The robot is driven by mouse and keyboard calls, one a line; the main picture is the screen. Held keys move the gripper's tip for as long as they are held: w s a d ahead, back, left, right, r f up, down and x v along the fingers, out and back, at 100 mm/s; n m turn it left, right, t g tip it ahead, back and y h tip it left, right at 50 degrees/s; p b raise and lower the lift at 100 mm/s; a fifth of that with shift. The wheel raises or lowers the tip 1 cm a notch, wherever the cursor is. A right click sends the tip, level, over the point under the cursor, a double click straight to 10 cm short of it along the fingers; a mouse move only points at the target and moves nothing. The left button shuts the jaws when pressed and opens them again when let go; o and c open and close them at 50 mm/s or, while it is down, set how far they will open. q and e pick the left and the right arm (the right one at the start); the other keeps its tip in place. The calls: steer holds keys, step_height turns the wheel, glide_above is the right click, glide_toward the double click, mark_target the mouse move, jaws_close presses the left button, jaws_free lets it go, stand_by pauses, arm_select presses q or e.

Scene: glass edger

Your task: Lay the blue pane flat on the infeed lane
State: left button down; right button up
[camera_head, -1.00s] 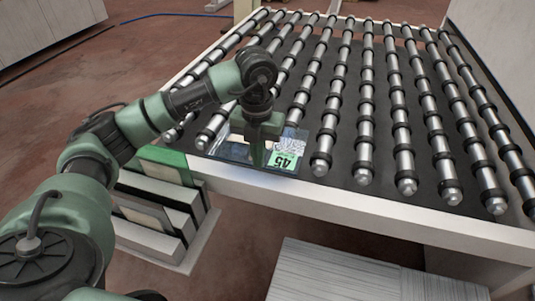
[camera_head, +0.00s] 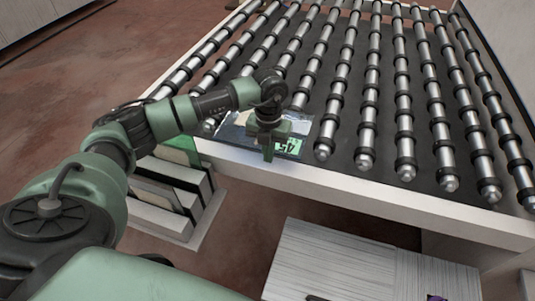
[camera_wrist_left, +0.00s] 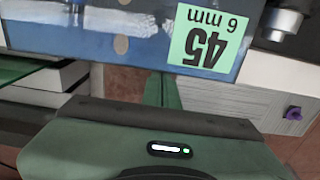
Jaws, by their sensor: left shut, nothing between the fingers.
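The blue pane (camera_head: 233,137) lies at the front left end of the infeed lane (camera_head: 362,110), by the white front rail. It bears a green label reading 45, and 6 mm in the left wrist view, where the pane (camera_wrist_left: 262,30) fills the top. It looks flat, partly hidden by my gripper. My left gripper (camera_head: 268,155) points down at the pane's front edge, its fingers shut and empty. In the left wrist view the fingertips (camera_wrist_left: 162,90) show just below the pane's edge. My right gripper is not in view.
The rollers to the right are clear.

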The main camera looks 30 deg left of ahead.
arm_select(q)
steer(key=w, duration=0.1)
steer(key=b, duration=0.1)
steer(key=w+b, duration=0.1)
steer(key=shift+w+a+f, duration=0.1)
steer(key=shift+w+a, duration=0.15)
steer(key=shift+w, duration=0.1)
steer(key=shift+w+a+b, duration=0.1)
steer(key=shift+w+b, duration=0.15)
steer(key=shift+b, duration=0.05)
steer(key=shift+r, duration=0.2)
steer(key=shift+a, duration=0.1)
